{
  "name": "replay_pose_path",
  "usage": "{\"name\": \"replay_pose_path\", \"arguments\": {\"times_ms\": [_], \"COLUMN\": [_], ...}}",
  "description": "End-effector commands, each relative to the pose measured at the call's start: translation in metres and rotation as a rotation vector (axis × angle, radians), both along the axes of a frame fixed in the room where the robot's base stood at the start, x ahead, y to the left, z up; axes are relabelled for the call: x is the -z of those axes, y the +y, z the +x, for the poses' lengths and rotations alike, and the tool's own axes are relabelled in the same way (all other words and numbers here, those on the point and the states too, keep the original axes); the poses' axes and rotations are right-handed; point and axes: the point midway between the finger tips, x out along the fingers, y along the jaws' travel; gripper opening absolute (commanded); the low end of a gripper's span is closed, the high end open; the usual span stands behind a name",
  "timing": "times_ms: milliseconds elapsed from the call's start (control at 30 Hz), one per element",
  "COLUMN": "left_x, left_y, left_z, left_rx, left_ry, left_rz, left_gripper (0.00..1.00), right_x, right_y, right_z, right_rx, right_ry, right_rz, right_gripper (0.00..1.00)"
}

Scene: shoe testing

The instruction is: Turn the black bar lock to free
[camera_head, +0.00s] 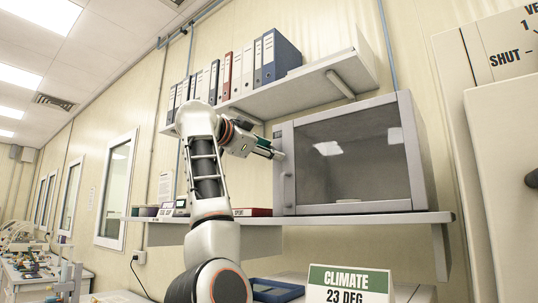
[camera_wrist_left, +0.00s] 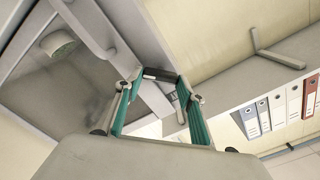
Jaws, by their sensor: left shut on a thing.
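The black bar lock (camera_wrist_left: 160,75) shows in the left wrist view as a short dark bar on the frame of the grey glass-fronted cabinet (camera_head: 284,140). My left gripper (camera_wrist_left: 161,78) has its green fingers at the two ends of the bar and is shut on it. In the head view the left gripper (camera_head: 277,154) reaches the upper left of the cabinet front, and the bar is hidden or too small to make out there. The cabinet door looks closed. My right gripper is in neither view.
The cabinet stands on a wall shelf (camera_head: 440,216). Above it, another shelf (camera_head: 300,84) holds several binders (camera_head: 237,72). A pale round object (camera_head: 347,200) is inside the cabinet. A climate sign (camera_head: 348,285) stands low in front. A pale cabinet (camera_head: 500,150) is at the right.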

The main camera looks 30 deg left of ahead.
Motion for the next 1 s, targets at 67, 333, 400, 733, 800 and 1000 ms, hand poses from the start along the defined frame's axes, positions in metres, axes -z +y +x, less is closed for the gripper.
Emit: {"name": "replay_pose_path", "arguments": {"times_ms": [67,333,400,733,800,1000], "left_x": [0.003,0.002,0.002,0.002,0.002,0.002], "left_y": [0.001,0.001,0.000,0.000,0.000,-0.001], "left_z": [0.001,0.000,0.001,0.000,0.000,0.000], "left_rx": [-0.002,-0.004,-0.002,-0.001,-0.002,-0.001], "left_ry": [-0.002,-0.024,-0.029,-0.051,-0.053,-0.060], "left_rz": [0.072,0.327,0.392,0.646,0.685,0.764], "left_gripper": [0.17,0.17,0.17,0.17,0.17,0.17], "right_x": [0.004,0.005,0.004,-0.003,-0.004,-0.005], "right_y": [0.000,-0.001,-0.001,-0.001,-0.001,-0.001], "right_z": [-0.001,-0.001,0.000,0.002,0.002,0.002], "right_rx": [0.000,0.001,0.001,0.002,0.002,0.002], "right_ry": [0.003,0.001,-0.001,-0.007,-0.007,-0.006], "right_rz": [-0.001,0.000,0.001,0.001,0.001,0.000], "right_gripper": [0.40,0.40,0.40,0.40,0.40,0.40]}}
